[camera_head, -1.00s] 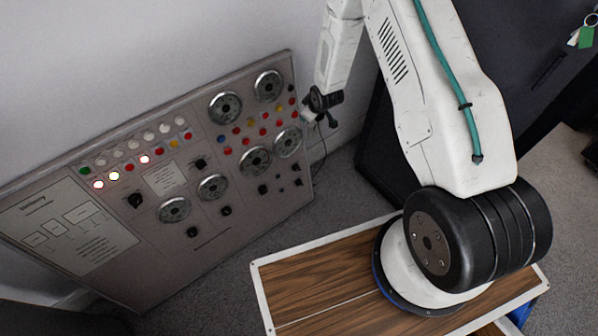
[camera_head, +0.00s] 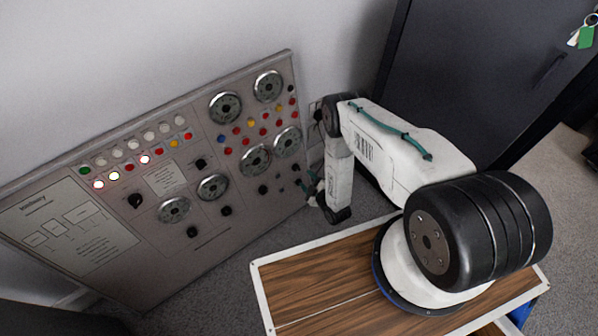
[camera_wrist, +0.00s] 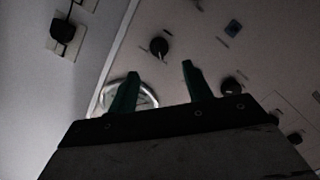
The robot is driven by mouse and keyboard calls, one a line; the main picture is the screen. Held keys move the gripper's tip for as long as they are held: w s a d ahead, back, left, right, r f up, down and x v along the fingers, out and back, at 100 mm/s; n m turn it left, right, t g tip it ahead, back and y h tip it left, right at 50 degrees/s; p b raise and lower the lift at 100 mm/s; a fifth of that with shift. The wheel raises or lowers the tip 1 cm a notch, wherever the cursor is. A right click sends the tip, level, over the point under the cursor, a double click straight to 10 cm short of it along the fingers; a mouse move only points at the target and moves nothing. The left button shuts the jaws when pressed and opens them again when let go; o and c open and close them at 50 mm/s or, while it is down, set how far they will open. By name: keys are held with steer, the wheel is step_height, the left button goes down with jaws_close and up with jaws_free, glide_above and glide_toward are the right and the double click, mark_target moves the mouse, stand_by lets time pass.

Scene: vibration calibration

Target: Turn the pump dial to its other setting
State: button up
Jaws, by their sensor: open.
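Several black dials sit on the lower right of the grey panel (camera_head: 235,235); the labels are too small to read, so I cannot tell which is the pump dial. One black dial (camera_head: 263,190) sits below the gauges, and smaller ones lie to its right. In the wrist view, one black dial (camera_wrist: 159,46) is just beyond my green fingertips, roughly between them in the picture, and another dial (camera_wrist: 233,86) is right of the right finger. My gripper (camera_wrist: 160,69) is open and empty. In the head view my gripper (camera_head: 309,187) is at the panel's lower right edge.
A round gauge (camera_wrist: 148,98) is partly hidden behind my left finger. A wall fitting with a black plug (camera_wrist: 64,32) is left of the panel edge. Rows of coloured lamps (camera_head: 144,159) fill the panel's upper part. A dark cabinet (camera_head: 480,70) stands to the right.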

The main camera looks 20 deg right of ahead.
mark_target(297, 170)
steer(key=x, duration=0.7)
steer(key=shift+w, duration=0.2)
steer(key=shift+c, duration=0.3)
steer(key=c, duration=0.9)
